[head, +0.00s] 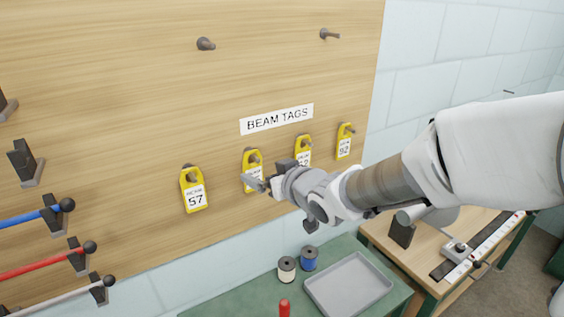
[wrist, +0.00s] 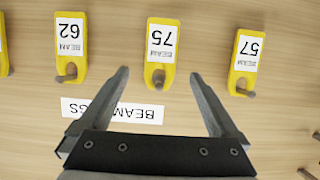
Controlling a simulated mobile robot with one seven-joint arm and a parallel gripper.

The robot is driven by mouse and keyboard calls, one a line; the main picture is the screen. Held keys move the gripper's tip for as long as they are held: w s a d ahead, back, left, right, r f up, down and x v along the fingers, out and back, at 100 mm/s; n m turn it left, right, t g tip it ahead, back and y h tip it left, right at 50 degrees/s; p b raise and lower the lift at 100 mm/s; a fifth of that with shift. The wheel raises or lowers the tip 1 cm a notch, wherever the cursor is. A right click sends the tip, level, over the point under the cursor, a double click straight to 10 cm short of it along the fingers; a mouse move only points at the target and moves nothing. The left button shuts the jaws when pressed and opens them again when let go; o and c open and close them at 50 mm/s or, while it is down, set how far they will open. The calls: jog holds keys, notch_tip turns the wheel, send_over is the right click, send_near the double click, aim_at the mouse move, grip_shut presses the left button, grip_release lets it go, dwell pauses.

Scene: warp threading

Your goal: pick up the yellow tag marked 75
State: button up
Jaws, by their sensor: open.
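The yellow tag marked 75 (wrist: 163,47) hangs on a peg on the wooden board, upside down in the wrist view. In the head view it is the second tag from the left (head: 248,163), with its number partly hidden by my gripper. My gripper (wrist: 159,74) is open and empty. In the wrist view its fingertips lie to either side of the tag's peg end, with the tag lined up between them. In the head view my gripper (head: 254,183) is at the tag's lower part; I cannot tell whether it touches.
Yellow tags marked 57 (head: 193,189) and 62 (wrist: 70,47) hang on either side, and one marked 92 (head: 344,141) farther right. A BEAM TAGS label (head: 277,119) is above. Below stands a green table with a grey tray (head: 348,284) and two spools.

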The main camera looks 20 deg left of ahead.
aim_at(253, 166)
jog(key=shift+x, duration=2.5)
jog(key=shift+a+r, duration=0.1)
jog(key=c, duration=1.4)
jog(key=shift+r, duration=0.1)
